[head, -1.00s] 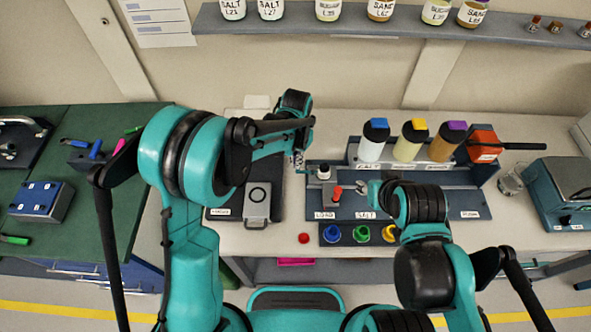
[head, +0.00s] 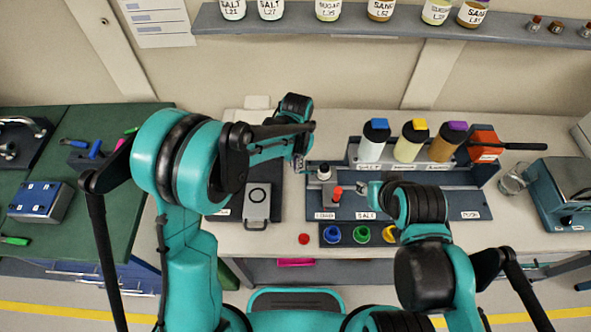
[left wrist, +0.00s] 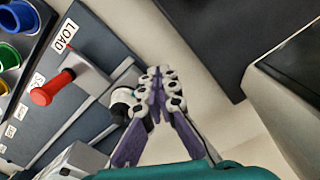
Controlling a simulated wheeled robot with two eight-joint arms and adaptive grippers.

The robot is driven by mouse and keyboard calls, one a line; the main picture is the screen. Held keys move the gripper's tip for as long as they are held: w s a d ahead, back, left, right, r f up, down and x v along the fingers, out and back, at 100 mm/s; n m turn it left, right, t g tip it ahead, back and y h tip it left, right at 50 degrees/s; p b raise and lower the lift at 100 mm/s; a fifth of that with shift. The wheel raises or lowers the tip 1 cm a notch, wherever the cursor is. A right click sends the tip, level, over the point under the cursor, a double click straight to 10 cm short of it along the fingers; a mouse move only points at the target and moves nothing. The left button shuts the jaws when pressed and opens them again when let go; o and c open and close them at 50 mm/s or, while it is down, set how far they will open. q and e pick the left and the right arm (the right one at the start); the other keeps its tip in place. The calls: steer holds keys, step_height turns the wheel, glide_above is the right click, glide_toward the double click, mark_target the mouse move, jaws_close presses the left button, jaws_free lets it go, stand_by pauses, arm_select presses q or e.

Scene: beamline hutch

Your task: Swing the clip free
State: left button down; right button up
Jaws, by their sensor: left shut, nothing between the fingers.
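My left gripper (head: 301,164) is shut and empty, just left of the LOAD station on the bench. In the left wrist view its fingertips (left wrist: 160,88) are together, close beside a white part with a black top (left wrist: 121,104); I cannot tell whether they touch. This part also shows in the head view (head: 324,173). A red handle (head: 337,194) stands on the LOAD station; it also shows in the left wrist view (left wrist: 52,87). I cannot tell which part is the clip. My right gripper (head: 364,189) is near the SALT label, mostly hidden by its arm.
Blue, green and yellow round pieces (head: 361,234) sit in front of the station. Capped bottles (head: 373,141) stand behind it. A grey plate device (head: 257,205) lies left, with a red button (head: 304,239) on the bench. A glass beaker (head: 512,180) stands right.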

arm_select(q)
steer(key=shift+s, duration=0.1)
steer(key=shift+s+d, duration=0.2)
steer(key=shift+s, duration=0.35)
steer(key=shift+s+d, duration=0.1)
steer(key=shift+s, duration=0.05)
steer(key=shift+s+d, duration=0.3)
steer(key=shift+s, duration=0.15)
steer(key=shift+s+d+b, duration=0.35)
steer(key=shift+s+d, duration=0.1)
steer(key=shift+d, duration=0.05)
stand_by(0.4)
steer(key=shift+s+d, duration=0.35)
steer(key=shift+d, duration=0.25)
